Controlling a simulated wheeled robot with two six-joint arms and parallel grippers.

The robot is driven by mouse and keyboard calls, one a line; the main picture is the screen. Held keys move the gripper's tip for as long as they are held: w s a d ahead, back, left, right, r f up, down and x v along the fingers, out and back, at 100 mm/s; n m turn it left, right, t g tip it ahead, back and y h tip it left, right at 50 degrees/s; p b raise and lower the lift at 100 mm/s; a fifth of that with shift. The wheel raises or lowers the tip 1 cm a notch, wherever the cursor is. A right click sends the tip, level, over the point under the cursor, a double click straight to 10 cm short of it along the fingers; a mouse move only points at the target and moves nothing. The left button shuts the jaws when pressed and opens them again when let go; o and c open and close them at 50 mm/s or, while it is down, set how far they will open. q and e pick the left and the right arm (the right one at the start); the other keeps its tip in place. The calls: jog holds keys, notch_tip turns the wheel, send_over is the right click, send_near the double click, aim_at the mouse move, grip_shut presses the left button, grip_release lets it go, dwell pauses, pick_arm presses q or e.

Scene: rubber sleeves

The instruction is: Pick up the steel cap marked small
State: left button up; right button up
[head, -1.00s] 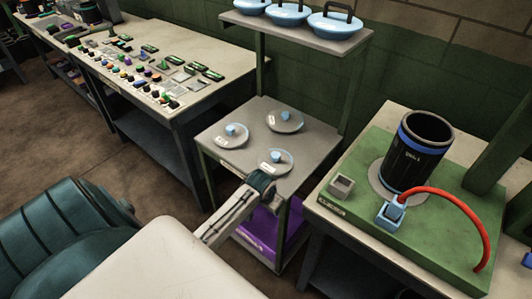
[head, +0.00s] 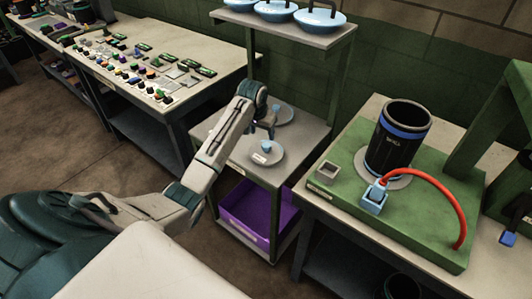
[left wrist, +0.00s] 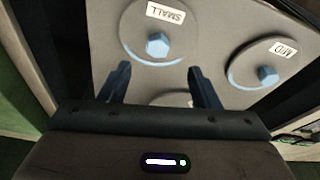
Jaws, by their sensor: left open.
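The steel cap marked SMALL (left wrist: 150,20) is a round grey disc with a blue knob, lying on the grey shelf top in the left wrist view. It appears to be the front cap (head: 268,155) in the head view, where its label is too small to read. My left gripper (head: 268,122) is above the shelf, just behind this cap. In the left wrist view my left gripper (left wrist: 161,80) is open and empty, with the SMALL cap beyond its fingertips. A cap marked MID (left wrist: 252,60) lies to the right. A third cap (left wrist: 172,99) shows partly between the fingers.
A purple bin (head: 258,215) sits below. At right, a green board (head: 335,190) carries a black cylinder (head: 393,150) and a red hose (head: 440,185). A cluttered table (head: 205,50) stands left.

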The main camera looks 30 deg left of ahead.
aim_at(266, 145)
pick_arm(q)
jog(key=x, duration=0.3)
jog(key=shift+w+f, duration=0.1)
jog(key=shift+w, duration=0.05)
jog(key=shift+w+f+p, duration=0.15)
jog(key=shift+f+p, duration=0.3)
jog(key=shift+p, duration=0.3)
jog(key=p+x, duration=0.1)
jog(key=x, duration=0.3)
jog(key=shift+d+f, duration=0.1)
jog(key=shift+f, duration=0.05)
jog(key=c, duration=0.3)
grip_shut()
